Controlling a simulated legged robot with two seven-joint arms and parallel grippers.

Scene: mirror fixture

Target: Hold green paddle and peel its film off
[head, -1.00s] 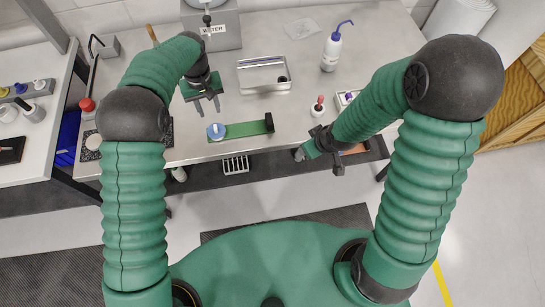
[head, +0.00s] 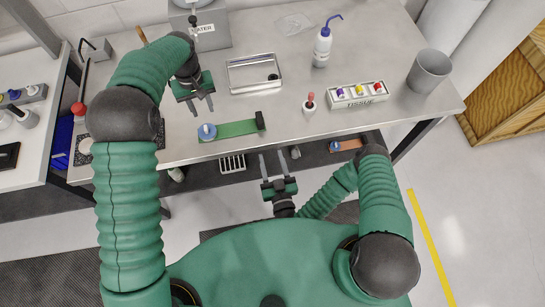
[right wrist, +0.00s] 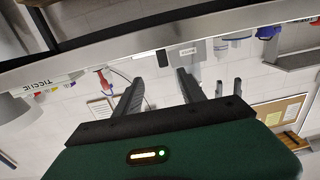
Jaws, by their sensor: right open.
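The green paddle (head: 236,128) lies flat near the table's front edge, with a black block (head: 260,120) at its right end. A blue disc with a pale knob (head: 207,131) sits at its left end. I cannot make out a film on it. My left gripper (head: 202,106) is open and empty, pointing down just behind the paddle's left part, apart from it. My right gripper (head: 274,160) is open and empty in front of the table edge, its fingers pointing towards the table; they also show in the right wrist view (right wrist: 160,80).
A metal tray (head: 253,88) lies behind the paddle. The front edge between paddle and red-topped bottle is clear.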

